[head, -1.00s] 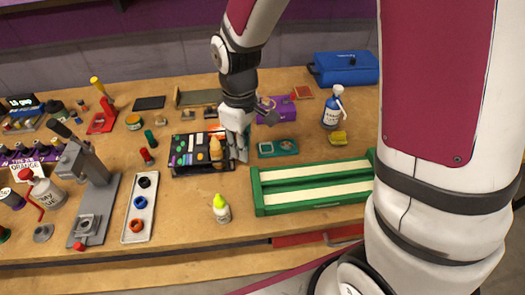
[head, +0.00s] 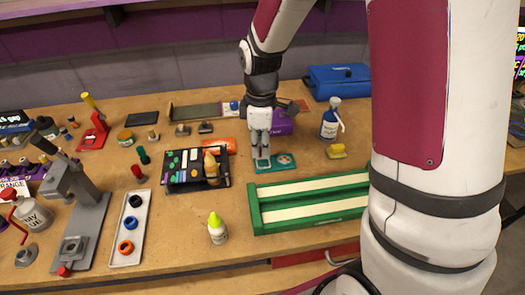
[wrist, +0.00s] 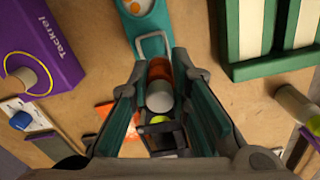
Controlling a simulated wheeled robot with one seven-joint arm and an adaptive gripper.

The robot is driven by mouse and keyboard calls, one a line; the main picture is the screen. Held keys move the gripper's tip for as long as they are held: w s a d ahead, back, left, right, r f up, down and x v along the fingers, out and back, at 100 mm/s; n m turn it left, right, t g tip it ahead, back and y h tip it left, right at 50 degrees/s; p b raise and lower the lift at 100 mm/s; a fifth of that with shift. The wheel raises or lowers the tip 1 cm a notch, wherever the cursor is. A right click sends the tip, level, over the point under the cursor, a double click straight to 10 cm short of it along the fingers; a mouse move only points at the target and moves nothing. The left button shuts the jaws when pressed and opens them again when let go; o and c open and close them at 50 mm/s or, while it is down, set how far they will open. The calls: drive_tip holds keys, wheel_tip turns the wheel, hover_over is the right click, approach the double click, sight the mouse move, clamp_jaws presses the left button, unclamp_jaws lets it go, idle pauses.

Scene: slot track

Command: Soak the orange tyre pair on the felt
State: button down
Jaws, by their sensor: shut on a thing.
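My gripper (head: 261,160) is low over the left half of the teal tray (head: 284,169), which has a pale felt square on the left and a round dish on the right. In the wrist view the tray (wrist: 141,22) runs under the fingertips. There my gripper (wrist: 158,85) is shut on the orange tyre pair (wrist: 158,70), an orange piece with a pale grey round end. The fingers hide most of the felt, and I cannot tell whether the tyres touch it.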

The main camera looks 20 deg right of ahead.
drive_tip(key=shift+w+d+f, duration=0.1)
drive_tip(key=shift+w+d, duration=0.2)
drive_tip(key=shift+d, duration=0.1)
drive_tip(key=shift+f, duration=1.65)
drive_tip(key=shift+f, duration=0.1)
drive_tip(key=shift+f, duration=0.1)
drive_tip(key=c, duration=1.5)
unclamp_jaws()
